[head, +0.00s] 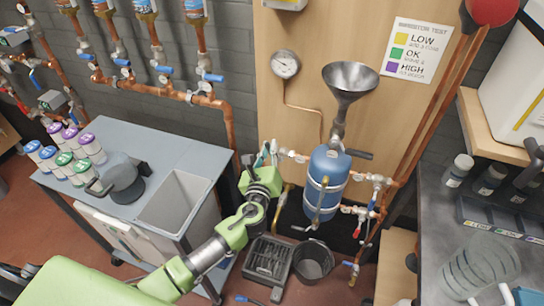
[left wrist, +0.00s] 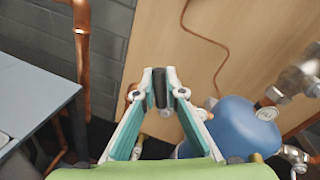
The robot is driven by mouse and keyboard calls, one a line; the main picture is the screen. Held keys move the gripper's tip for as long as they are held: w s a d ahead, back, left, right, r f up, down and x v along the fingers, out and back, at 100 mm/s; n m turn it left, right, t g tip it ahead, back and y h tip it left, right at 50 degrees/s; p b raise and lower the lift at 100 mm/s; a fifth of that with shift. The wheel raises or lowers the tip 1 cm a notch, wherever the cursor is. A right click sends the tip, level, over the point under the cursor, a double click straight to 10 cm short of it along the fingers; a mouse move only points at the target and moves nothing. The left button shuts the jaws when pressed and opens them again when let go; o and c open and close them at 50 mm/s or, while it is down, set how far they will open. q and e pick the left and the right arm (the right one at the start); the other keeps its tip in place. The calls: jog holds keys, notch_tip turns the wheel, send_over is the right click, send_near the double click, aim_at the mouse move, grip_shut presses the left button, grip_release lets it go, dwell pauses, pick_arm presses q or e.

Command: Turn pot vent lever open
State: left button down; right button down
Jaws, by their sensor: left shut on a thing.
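The blue pot (head: 326,185) stands upright against the wooden board, with a metal funnel (head: 349,82) above it. The pot also shows in the left wrist view (left wrist: 240,128). My left gripper (head: 266,156) is just left of the pot, beside a short side pipe with a valve (head: 293,155). In the left wrist view its teal fingers (left wrist: 160,88) are closed on a short dark lever (left wrist: 160,87), apparently the vent lever. The fingers hide part of it, and its angle is hard to tell. Another dark lever (head: 359,154) sits below the funnel. My right gripper is not in view.
A round gauge (head: 285,64) hangs on the board. Valves and copper pipes (head: 375,185) crowd the pot's right side. A grey bench with a sink (head: 175,205) stands left. A black bucket (head: 313,262) and a crate (head: 270,262) are on the floor below.

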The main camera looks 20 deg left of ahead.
pick_arm(q)
jog(key=shift+a+f+n, duration=0.15)
jog(key=shift+a+n, duration=0.15)
jog(key=shift+n, duration=0.2)
jog(key=a+f+n+g+h+b, duration=0.1)
jog(key=f+n, duration=0.4)
jog(key=n, duration=0.5)
jog(key=shift+a+f+h+b, duration=0.4)
jog(key=shift+a+h+b, duration=0.35)
jog(key=shift+a+h, duration=0.4)
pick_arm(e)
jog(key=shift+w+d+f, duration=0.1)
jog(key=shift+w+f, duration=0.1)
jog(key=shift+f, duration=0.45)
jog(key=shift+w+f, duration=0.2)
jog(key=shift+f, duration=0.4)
pick_arm(q)
jog(key=shift+f+n, duration=0.1)
jog(key=shift+n, duration=0.2)
jog(key=c, duration=2.1)
grip_release()
jog(key=shift+a, duration=0.1)
jog(key=s+r, duration=0.2)
jog(key=s, duration=0.9)
jog(key=shift+s+a+r, duration=0.2)
jog(key=shift+s, duration=0.15)
